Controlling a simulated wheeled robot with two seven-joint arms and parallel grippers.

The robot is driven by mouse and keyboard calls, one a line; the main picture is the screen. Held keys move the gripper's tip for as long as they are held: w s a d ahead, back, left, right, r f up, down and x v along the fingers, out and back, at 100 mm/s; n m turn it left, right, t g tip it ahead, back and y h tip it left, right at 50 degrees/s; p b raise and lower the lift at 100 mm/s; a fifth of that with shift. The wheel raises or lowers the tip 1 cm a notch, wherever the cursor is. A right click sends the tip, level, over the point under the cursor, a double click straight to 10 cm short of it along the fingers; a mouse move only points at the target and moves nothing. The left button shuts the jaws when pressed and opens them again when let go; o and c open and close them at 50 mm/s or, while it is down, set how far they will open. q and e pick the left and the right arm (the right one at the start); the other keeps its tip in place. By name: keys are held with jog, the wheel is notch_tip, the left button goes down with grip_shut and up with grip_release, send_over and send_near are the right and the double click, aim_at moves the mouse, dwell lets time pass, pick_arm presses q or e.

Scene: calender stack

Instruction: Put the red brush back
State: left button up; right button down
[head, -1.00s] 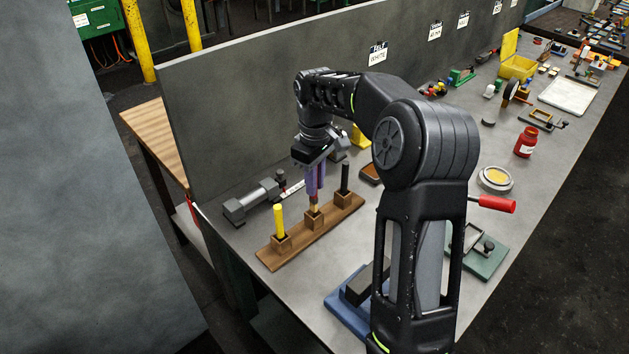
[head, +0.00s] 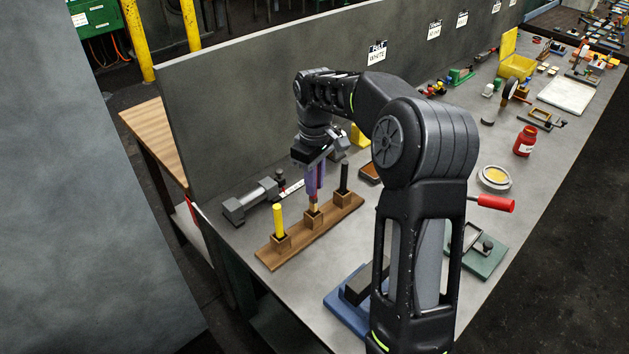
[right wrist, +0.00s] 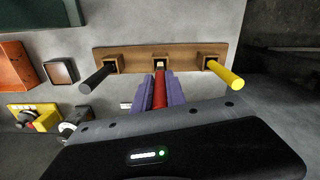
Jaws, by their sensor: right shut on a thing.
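The red brush (right wrist: 159,92) is between the purple fingers of my right gripper (head: 315,190), which is shut on it. In the head view the brush's lower end (head: 313,208) shows just below the fingertips, at the middle socket of the wooden rack (head: 267,255). The brush is about upright; I cannot tell how deep it sits in the socket. A yellow brush (head: 278,220) stands in the left socket and a black one (head: 344,177) in the right socket. The right wrist view shows the rack (right wrist: 135,53) beyond the fingers. My left gripper is not in view.
A grey clamp-like tool (head: 250,198) lies behind the rack on the grey bench. A blue block tool (head: 345,305) stands in front. A red bottle (head: 525,141), a round tin (head: 494,178) and a red handle (head: 496,203) are to the right. A grey panel (head: 260,110) borders the back.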

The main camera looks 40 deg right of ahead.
aim_at(315, 197)
jog(key=shift+f+b, duration=1.5)
jog(key=shift+f, duration=1.1)
dwell(1.6)
jog(key=c, duration=1.3)
grip_release()
notch_tip(315, 197, up, 8)
jog(key=shift+f+b, duration=0.1)
jog(key=shift+b, duration=0.35)
